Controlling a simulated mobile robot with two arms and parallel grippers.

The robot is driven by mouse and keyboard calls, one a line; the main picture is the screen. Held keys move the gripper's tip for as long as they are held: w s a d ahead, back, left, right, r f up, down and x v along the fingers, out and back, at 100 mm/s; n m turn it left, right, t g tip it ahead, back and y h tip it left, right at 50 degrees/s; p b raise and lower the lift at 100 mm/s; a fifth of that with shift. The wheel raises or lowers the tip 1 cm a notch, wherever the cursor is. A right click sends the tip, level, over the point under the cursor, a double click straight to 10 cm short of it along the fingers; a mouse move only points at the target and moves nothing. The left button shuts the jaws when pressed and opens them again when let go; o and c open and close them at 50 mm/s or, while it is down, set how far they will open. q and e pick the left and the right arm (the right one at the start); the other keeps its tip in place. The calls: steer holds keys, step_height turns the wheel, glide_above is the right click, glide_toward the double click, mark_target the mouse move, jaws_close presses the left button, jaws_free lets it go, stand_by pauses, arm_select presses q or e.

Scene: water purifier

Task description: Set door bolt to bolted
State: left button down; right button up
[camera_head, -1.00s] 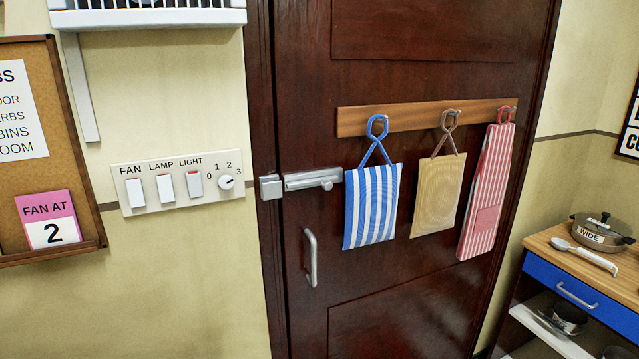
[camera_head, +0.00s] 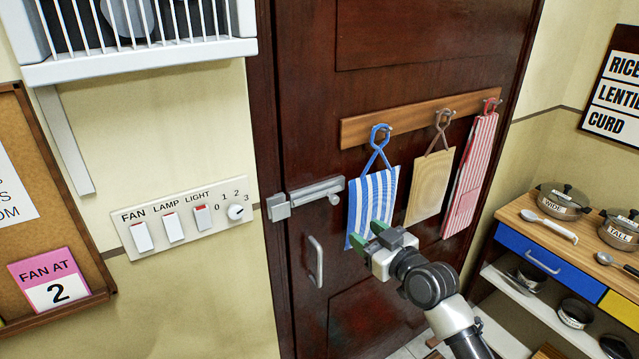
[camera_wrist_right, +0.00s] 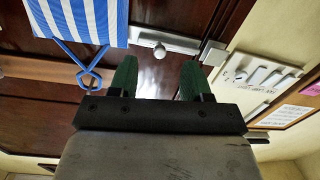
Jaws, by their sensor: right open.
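The door bolt (camera_head: 312,191) is a grey metal bar housing on the dark red door, with a round knob at its right end. Its square catch (camera_head: 278,207) is on the door frame just to the left. In the right wrist view, which looks upside down, the bolt (camera_wrist_right: 178,42) and its knob (camera_wrist_right: 160,52) show beyond the fingers. My right gripper (camera_head: 369,234) has green fingers, is open and empty, and is in front of the blue-striped cloth, below and right of the knob. It also shows in the wrist view (camera_wrist_right: 158,78). My left gripper is not in view.
A blue-striped cloth (camera_head: 373,200), a tan pad (camera_head: 429,187) and a red-striped cloth (camera_head: 470,175) hang from a wooden rack (camera_head: 409,122). A door handle (camera_head: 316,262) is below the bolt. A switch panel (camera_head: 187,219) is to the left. A shelf with pots (camera_head: 563,203) stands right.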

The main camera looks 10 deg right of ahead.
mark_target(336, 202)
steer(key=w+a+r, duration=0.1)
steer(key=w, duration=0.2)
steer(key=w+a+r+p, duration=0.1)
steer(key=w+a, duration=0.1)
steer(key=w, duration=0.1)
steer(key=w+a+r+p, duration=0.1)
steer(key=w+a, duration=0.1)
steer(key=w, duration=0.1)
steer(key=shift+w+a, duration=0.1)
steer(key=shift+w, duration=0.1)
jaws_close()
